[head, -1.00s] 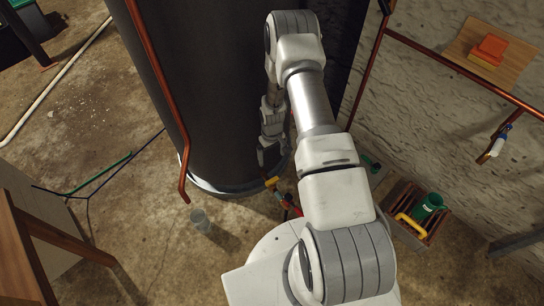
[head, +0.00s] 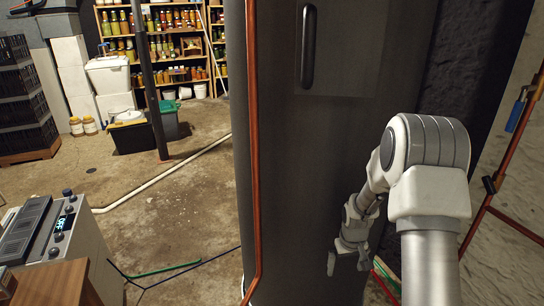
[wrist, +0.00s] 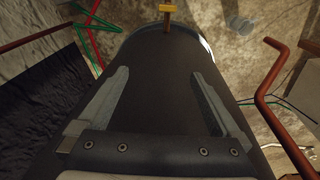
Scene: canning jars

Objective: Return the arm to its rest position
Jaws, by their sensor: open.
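My gripper (head: 348,262) hangs in front of the dark grey tank (head: 300,170) in the head view, fingers pointing down. In the wrist view my gripper (wrist: 161,75) has its two fingers spread wide, with nothing between them but the dark tank surface behind. My arm rises at the right of the head view, bends at the top and folds back down to the wrist. I cannot tell the exact gap between the gripper and the tank.
A copper pipe (head: 251,150) runs down the tank's left side. More copper pipe (head: 500,180) is on the right wall. A cabinet with a display (head: 65,240) stands at left. Jar shelves (head: 155,45) are at the back. The concrete floor between is mostly clear, crossed by a white pipe (head: 160,177).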

